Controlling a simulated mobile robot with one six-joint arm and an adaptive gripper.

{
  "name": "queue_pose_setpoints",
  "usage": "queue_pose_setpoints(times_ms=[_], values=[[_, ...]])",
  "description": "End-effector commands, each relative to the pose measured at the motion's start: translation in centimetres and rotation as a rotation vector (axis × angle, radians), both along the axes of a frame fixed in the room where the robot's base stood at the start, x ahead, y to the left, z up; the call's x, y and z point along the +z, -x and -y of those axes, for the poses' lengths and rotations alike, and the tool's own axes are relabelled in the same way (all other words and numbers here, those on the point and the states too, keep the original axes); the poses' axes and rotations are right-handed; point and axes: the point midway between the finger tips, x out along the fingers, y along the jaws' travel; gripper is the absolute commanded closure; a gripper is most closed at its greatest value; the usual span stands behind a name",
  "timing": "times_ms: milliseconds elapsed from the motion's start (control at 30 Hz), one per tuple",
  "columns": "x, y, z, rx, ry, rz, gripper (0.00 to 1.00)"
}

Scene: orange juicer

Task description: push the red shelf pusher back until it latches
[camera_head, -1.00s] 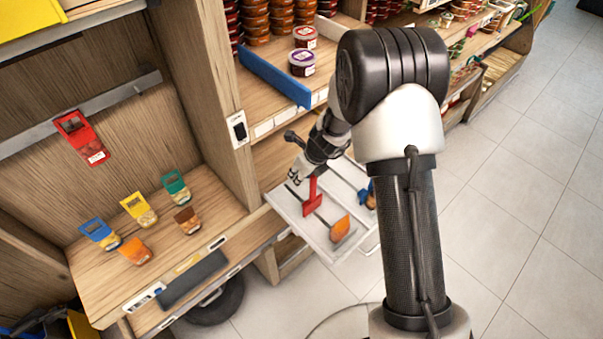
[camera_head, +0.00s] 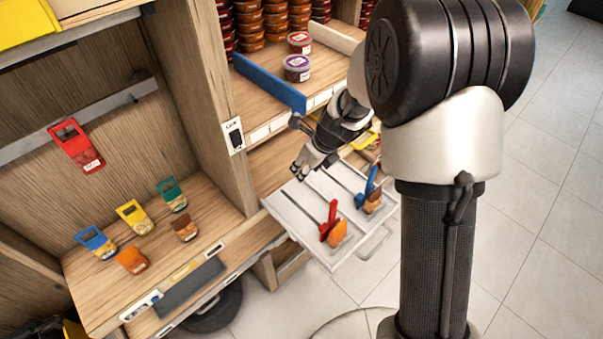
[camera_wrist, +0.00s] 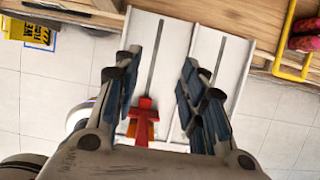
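The red shelf pusher (camera_head: 329,221) stands in the left slot of a white two-slot tray (camera_head: 292,215). It is at the lower-right end of that slot, against or very close to an orange item (camera_head: 338,234). A blue pusher (camera_head: 368,183) stands in the other slot, beside a brown item. My gripper (camera_head: 308,166) is above the tray, up and left of the red pusher and apart from it. In the wrist view my gripper (camera_wrist: 159,62) is open, and the red pusher (camera_wrist: 143,115) shows in the space between the fingers, nearer the left one. Nothing is held.
A blue divider (camera_head: 270,83) and stacked tubs are behind the tray. Tiled floor (camera_head: 545,240) lies free at the right.

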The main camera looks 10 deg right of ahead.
Motion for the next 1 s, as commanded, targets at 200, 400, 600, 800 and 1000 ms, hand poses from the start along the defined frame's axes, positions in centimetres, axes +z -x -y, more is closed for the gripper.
queue_pose_setpoints(times_ms=[200,400,600,800,1000], values=[[1.9,0.7,0.5,0.000,0.000,0.000,0.62],[2.0,0.7,0.5,-0.001,0.000,-0.001,0.62],[2.0,0.7,0.5,-0.001,0.000,-0.001,0.62],[2.4,0.9,0.5,0.022,0.006,0.007,0.62],[7.0,3.9,0.3,0.363,0.120,0.112,0.62]])
